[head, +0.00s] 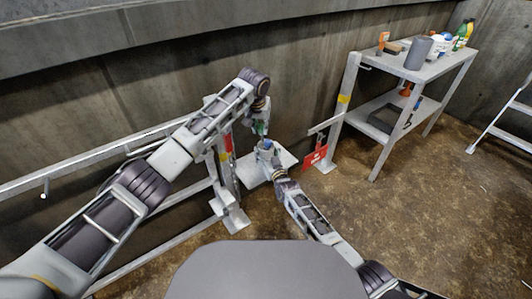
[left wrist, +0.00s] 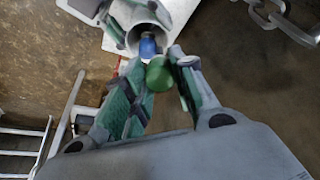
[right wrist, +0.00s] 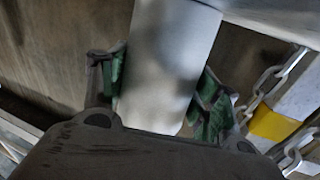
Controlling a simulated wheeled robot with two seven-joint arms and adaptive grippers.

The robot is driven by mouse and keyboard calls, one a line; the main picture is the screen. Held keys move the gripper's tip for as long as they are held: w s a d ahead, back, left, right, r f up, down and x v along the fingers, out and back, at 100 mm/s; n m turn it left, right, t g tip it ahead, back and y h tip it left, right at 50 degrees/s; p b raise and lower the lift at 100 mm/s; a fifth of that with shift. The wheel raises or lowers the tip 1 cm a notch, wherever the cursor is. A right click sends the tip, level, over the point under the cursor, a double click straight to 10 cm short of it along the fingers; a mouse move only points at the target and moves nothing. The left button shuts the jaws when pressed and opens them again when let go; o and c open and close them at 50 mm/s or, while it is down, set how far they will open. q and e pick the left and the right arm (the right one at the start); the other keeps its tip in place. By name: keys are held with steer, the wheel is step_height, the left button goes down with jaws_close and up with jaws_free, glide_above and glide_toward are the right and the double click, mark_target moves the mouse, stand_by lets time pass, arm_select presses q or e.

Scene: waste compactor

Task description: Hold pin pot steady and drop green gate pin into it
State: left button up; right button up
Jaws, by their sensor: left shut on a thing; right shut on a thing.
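The pin pot (head: 265,148) is a light grey cylinder at the small white shelf by the railing. My right gripper (head: 270,160) is shut around its sides; in the right wrist view the pot (right wrist: 168,65) stands between the green pads. My left gripper (head: 260,125) is above the pot, shut on the green gate pin (left wrist: 158,73), whose round green end shows between the fingers. In the left wrist view the pot's open mouth (left wrist: 134,36) lies just beyond the pin. A blue item (left wrist: 148,47) shows at the mouth. The gap between pin and pot is hard to judge.
The small white shelf (head: 282,163) is under the pot. A chain (left wrist: 285,22) hangs close by. A red sign (head: 315,157) is right of the shelf. A grey cart (head: 440,63) with bottles and tools stands at the right. Railings run along the left wall.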

arm_select(q)
steer(key=o, duration=1.1)
steer(key=shift+r, duration=0.1)
steer(key=shift+v, duration=5.9)
